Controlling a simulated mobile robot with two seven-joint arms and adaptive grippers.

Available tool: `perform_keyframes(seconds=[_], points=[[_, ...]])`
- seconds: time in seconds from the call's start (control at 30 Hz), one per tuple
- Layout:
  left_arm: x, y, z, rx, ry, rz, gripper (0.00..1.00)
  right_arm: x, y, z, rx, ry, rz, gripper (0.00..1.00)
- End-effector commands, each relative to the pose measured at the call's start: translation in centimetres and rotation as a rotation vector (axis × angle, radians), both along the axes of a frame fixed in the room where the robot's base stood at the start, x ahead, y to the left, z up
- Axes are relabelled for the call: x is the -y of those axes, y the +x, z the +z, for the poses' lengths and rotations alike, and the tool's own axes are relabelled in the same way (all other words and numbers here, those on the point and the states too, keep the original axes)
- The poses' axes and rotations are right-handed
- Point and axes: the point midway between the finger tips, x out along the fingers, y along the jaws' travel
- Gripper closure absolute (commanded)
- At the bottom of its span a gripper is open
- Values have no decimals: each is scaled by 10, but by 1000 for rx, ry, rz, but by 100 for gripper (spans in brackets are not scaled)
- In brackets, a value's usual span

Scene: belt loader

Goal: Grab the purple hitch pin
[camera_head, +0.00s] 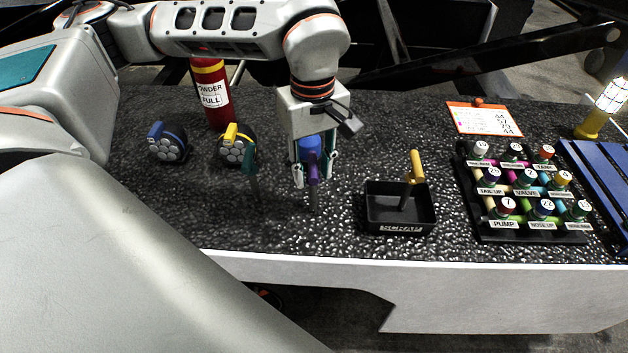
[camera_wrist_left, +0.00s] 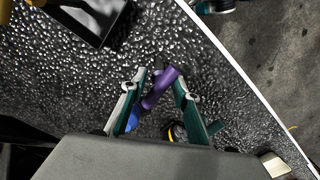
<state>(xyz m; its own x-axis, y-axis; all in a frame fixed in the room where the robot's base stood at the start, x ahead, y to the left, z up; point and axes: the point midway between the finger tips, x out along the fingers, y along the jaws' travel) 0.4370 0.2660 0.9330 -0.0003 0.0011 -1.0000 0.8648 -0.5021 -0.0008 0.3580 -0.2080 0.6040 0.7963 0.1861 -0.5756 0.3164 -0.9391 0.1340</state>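The purple hitch pin (camera_head: 313,171) is at the middle of the dark speckled tabletop, with a blue-violet upper part and a grey length below it. My left gripper (camera_head: 313,177) points down around it, one finger on each side, and gaps show between fingers and pin. In the left wrist view the purple pin (camera_wrist_left: 160,88) lies slanted between the two fingertips (camera_wrist_left: 160,82), which stand apart. A blue part is partly hidden by one finger. Whether the pin's lower end touches the table is unclear. I cannot make out my right gripper.
A black scrap tray (camera_head: 400,227) holding a yellow-handled pin (camera_head: 416,166) stands close right. Blue (camera_head: 156,131) and yellow (camera_head: 231,133) handled items stand left, by a red extinguisher (camera_head: 212,98). A labelled knob rack (camera_head: 530,236) is farther right. The white table edge (camera_head: 330,262) is in front.

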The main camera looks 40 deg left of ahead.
Motion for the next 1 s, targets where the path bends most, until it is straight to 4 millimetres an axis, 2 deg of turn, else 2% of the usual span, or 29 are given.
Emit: perform_keyframes(seconds=[0.03, 0.17, 0.43, 0.47, 0.5, 0.57, 1.0], points=[[0, -1, -9, -4, 0, 0, 70, 0, 0, -2, 0, -2, 0, 69], [0, 0, -21, -1, 0, -1, 70, 1, 1, -2, 1, -3, 0, 69], [0, 0, -23, 1, -1, 0, 70, 1, 2, -1, 4, -5, -1, 69], [0, 0, -23, 1, -1, 0, 75, 1, 2, -1, 4, -5, -1, 69], [0, 0, -23, 1, -1, 0, 85, 1, 2, -1, 4, -5, -1, 69], [0, 0, -23, 1, -1, 0, 100, 1, 2, -1, 4, -5, -1, 69], [0, 1, -18, 3, -1, -1, 100, 1, -3, -3, -5, -2, 0, 69]])
